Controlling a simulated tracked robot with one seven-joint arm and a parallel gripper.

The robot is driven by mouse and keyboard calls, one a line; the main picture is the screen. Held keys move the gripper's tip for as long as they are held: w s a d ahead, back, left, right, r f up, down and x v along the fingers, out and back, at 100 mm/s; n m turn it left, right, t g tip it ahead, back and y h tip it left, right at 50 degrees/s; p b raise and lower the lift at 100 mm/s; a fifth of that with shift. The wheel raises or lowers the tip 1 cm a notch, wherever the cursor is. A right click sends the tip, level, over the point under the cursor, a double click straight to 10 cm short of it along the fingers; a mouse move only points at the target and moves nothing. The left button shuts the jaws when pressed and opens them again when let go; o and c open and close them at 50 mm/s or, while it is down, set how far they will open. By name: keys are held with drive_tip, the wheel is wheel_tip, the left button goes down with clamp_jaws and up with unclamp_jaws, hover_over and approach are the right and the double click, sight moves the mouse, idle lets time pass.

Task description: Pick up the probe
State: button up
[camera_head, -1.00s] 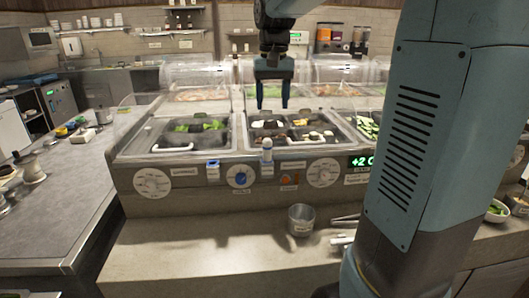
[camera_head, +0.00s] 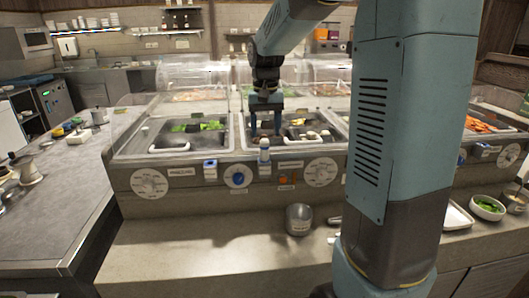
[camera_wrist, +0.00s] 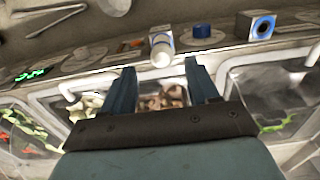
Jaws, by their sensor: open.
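The likely probe (camera_head: 264,150) is a small white upright piece with a blue band, at the front edge of the sauce wells. In the wrist view the probe (camera_wrist: 162,48) shows just beyond the fingertips, roughly centred between them. My gripper (camera_head: 265,131) hangs open and empty over the middle well, fingers pointing down, close behind the probe. In the wrist view my gripper (camera_wrist: 160,68) has its fingers spread, with nothing between them. I cannot tell the exact gap to the probe.
A blue-and-white box (camera_head: 210,169) and a blue knob (camera_head: 238,176) sit on the front panel, left of the probe. Wells with greens (camera_head: 197,127) lie left. A metal cup (camera_head: 299,219) stands on the counter. Clear covers (camera_head: 196,74) stand behind.

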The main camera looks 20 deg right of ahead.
sight(264, 138)
drive_tip(key=shift+a+f, duration=0.2)
drive_tip(key=shift+f, duration=2.4)
drive_tip(key=shift+c, duration=0.3)
clamp_jaws()
